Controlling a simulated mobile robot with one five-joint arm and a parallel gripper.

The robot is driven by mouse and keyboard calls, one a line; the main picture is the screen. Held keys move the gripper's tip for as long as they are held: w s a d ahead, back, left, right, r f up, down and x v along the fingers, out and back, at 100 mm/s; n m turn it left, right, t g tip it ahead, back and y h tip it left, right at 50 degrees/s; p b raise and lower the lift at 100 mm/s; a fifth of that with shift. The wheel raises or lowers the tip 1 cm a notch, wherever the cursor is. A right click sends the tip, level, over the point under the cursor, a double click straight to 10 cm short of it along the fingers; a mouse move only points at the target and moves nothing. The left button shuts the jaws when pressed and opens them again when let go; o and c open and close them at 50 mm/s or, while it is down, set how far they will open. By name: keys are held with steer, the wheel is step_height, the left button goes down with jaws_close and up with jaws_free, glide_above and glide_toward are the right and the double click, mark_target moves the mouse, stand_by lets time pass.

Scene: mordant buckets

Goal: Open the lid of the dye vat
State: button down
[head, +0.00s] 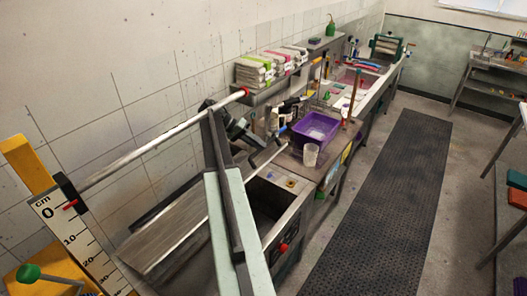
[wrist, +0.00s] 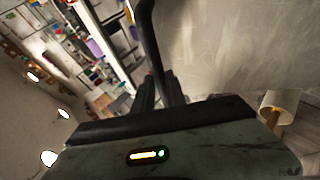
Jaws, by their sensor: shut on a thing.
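The dye vat (head: 292,222) is a steel tank in the left foreground of the head view, with a dark opening and a red knob on its front. A grey metal panel (head: 165,232), which looks like its lid, slopes beside the opening; my arm hides part of it. My gripper (head: 250,137) is beyond the panel, above the vat's far side. In the wrist view my gripper (wrist: 162,92) is shut on a black curved bar (wrist: 146,35), apparently the lid handle. A pale metal surface (wrist: 235,45) fills the right of that view. The exact grip is hidden in the head view.
A purple tub (head: 316,128) and a clear beaker (head: 310,155) stand on the counter past the vat. A shelf with folded cloths (head: 255,72) hangs on the wall. A cm ruler (head: 75,240) stands at left. The dark floor mat (head: 385,200) is clear.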

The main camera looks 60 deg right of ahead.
steer(key=shift+w+r+g, duration=0.3)
steer(key=shift+w+r, duration=0.15)
steer(key=shift+w, duration=0.2)
steer(key=c, duration=1.4)
jaws_free()
steer(key=shift+o, duration=0.2)
steer(key=w+a, duration=0.4)
steer(key=w, duration=0.8)
steer(key=shift+r+p, duration=0.35)
steer(key=shift+p, duration=0.05)
